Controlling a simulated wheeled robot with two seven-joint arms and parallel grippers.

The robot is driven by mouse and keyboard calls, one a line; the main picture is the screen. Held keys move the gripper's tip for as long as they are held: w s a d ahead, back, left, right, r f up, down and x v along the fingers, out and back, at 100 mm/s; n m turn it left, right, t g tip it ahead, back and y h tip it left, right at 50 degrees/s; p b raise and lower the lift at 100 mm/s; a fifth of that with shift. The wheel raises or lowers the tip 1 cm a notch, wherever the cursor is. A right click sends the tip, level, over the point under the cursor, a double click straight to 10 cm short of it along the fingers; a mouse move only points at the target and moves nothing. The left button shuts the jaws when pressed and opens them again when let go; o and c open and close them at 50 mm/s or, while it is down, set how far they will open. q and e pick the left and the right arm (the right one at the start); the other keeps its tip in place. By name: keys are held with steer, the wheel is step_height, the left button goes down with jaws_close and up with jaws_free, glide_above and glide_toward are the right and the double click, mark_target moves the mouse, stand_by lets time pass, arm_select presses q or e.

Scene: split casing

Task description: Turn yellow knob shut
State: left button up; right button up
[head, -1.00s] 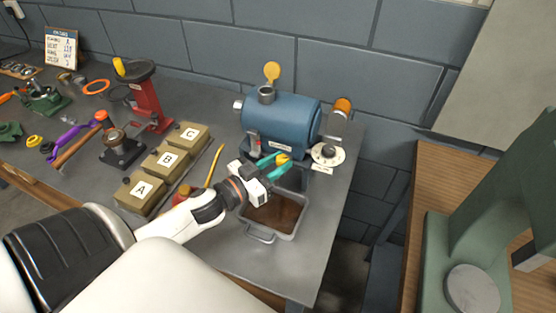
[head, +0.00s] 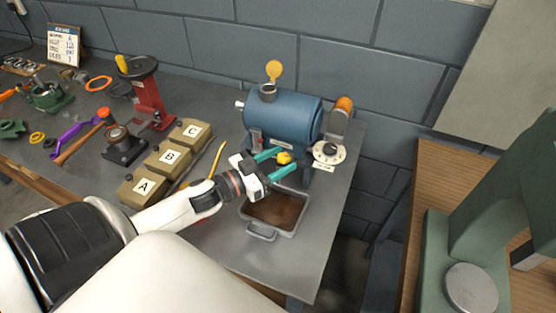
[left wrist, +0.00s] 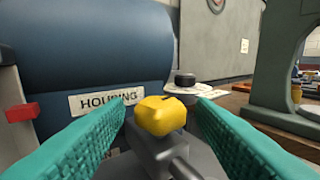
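The yellow knob (head: 284,157) sits on the lower front of the blue housing (head: 284,121). In the left wrist view the knob (left wrist: 160,115) is close up, on a grey fitting with a spout (left wrist: 178,158), below a label reading "HOUSING" (left wrist: 104,100). My left gripper (head: 282,163) has its teal fingers apart, one on each side of the knob. In the left wrist view a gap shows between the knob and each finger, so the gripper (left wrist: 160,122) is open and empty. My right gripper is not in view.
A grey tray of brown liquid (head: 263,233) lies under the gripper. A white dial plate (head: 328,153) is right of the housing. Boxes A (head: 142,187), B (head: 169,158) and C (head: 192,132) stand left. The bench front right is clear.

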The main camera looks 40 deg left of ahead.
arm_select(q)
steer(key=shift+s, duration=0.1)
steer(key=b+v, duration=0.1)
steer(key=v, duration=0.6)
steer(key=shift+s+a, duration=0.1)
steer(key=shift+s, duration=0.05)
